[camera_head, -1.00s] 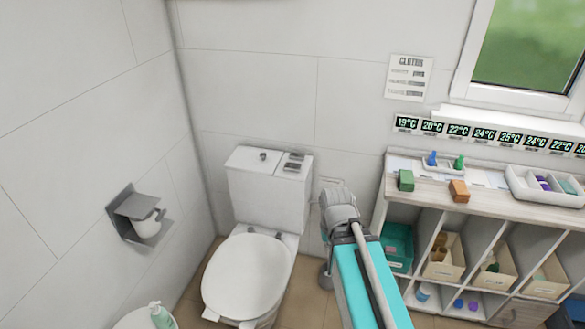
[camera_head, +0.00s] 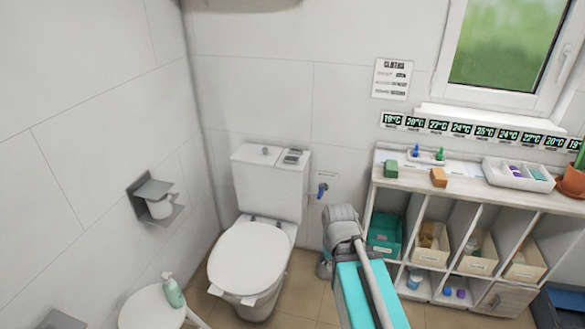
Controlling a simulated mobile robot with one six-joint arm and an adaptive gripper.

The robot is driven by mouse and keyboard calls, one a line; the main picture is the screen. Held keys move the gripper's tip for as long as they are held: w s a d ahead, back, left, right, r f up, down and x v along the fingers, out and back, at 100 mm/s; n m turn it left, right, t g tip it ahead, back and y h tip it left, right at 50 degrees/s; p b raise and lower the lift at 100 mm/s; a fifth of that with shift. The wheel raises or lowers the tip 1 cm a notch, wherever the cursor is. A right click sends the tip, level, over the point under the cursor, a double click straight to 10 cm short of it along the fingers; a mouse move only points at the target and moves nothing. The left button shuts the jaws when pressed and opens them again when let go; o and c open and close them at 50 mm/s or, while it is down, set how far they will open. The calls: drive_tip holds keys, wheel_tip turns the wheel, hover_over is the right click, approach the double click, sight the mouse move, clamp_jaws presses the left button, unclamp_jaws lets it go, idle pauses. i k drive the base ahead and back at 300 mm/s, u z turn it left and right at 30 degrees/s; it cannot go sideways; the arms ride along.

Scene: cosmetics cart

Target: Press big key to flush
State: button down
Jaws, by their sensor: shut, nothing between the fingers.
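The white toilet (camera_head: 249,257) stands against the tiled back wall with its lid down. On top of its tank (camera_head: 268,190) sits a grey flush panel (camera_head: 292,156) at the right, with two keys. They are too small here to tell clearly which is the big key. A small round knob (camera_head: 265,150) is left of the panel. My arm, with a grey joint and a turquoise link, reaches up from the bottom, right of the toilet. My gripper's fingers are not visible. The arm does not cover the flush panel.
A blue-handled valve (camera_head: 322,190) is on the wall right of the tank. A paper holder (camera_head: 155,199) is on the left wall. A stool (camera_head: 150,312) with a soap bottle (camera_head: 172,290) stands front left. A shelf unit (camera_head: 470,192) with bins fills the right.

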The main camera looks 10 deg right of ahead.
sight(288, 160)
drive_tip(key=k, duration=0.65)
drive_tip(key=z, duration=0.25)
drive_tip(key=i, duration=0.7)
drive_tip(key=z, duration=0.4)
drive_tip(key=i, duration=1.5)
drive_tip(key=u, duration=0.6)
